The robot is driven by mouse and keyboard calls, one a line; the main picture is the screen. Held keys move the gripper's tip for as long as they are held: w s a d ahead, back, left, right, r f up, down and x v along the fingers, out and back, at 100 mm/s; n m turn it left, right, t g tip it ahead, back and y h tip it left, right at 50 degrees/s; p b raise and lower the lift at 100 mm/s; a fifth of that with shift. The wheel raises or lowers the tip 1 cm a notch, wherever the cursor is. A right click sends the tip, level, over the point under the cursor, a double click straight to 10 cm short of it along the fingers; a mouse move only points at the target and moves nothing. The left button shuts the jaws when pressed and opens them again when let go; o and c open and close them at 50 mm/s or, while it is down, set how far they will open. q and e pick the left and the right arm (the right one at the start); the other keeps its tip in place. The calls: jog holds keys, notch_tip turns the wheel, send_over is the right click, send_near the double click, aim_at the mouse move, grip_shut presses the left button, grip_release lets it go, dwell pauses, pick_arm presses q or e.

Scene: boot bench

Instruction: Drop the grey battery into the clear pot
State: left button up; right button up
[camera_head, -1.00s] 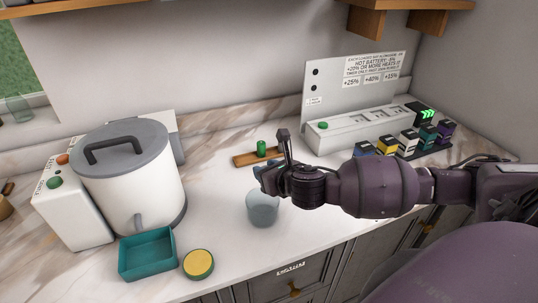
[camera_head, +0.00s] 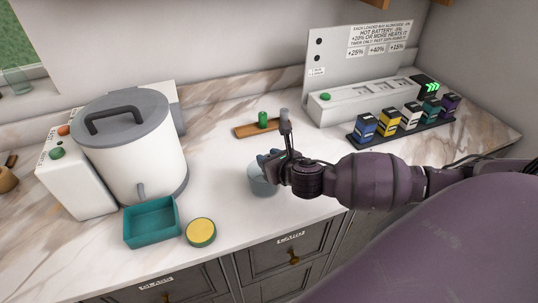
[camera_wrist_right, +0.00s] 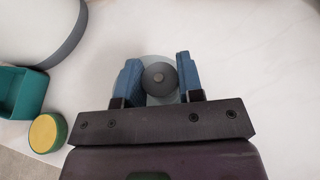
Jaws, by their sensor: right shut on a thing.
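My right gripper (camera_head: 268,157) is shut on the grey battery (camera_wrist_right: 159,80), which shows end-on between the blue fingers in the right wrist view. The clear pot (camera_head: 261,184) stands on the counter, and the fingers cover its upper part in the head view. In the right wrist view the pot (camera_wrist_right: 152,59) shows behind the battery, so the battery lines up with its opening. The battery's lower end is hidden, and I cannot tell whether it is inside the rim. My left gripper is out of view.
A wooden tray (camera_head: 245,131) with a green cylinder (camera_head: 262,120) lies behind the pot. A teal bin (camera_head: 150,235), a yellow-topped round tub (camera_head: 201,232) and a big lidded pot (camera_head: 140,160) stand left. Several coloured blocks on a black rack (camera_head: 374,140) stand right.

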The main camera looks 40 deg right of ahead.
jog(key=o, duration=1)
jog(key=shift+o, duration=0.2)
jog(key=v, duration=1.1)
jog(key=shift+b, duration=0.4)
jog(key=shift+w, duration=0.1)
